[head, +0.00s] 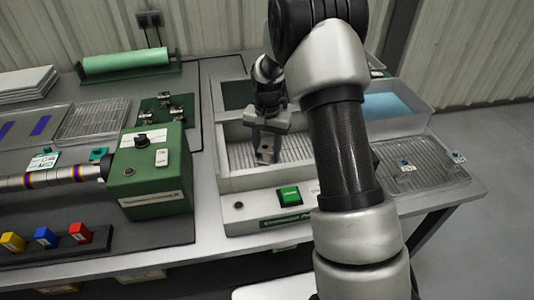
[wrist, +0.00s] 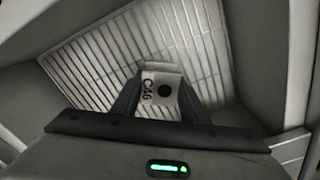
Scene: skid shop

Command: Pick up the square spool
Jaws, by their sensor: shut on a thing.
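The square spool (wrist: 162,88) is a small blocky grey piece with a pale face, a dark round hole and a mark that looks like "C46". My gripper (wrist: 158,100) is shut on it, one finger on each side. In the head view my gripper (head: 265,143) points down into a pale open-topped bin with a ribbed floor (head: 240,156). The spool (head: 265,156) shows there only small, below the fingers. I cannot tell whether it touches the ribbed floor.
The bin's walls stand close around my gripper. A green button (head: 289,196) is on its front. A green box (head: 150,172) with a banded shaft stands at left. A clear tub with blue contents (head: 395,106) and a clear tray (head: 425,170) are at right.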

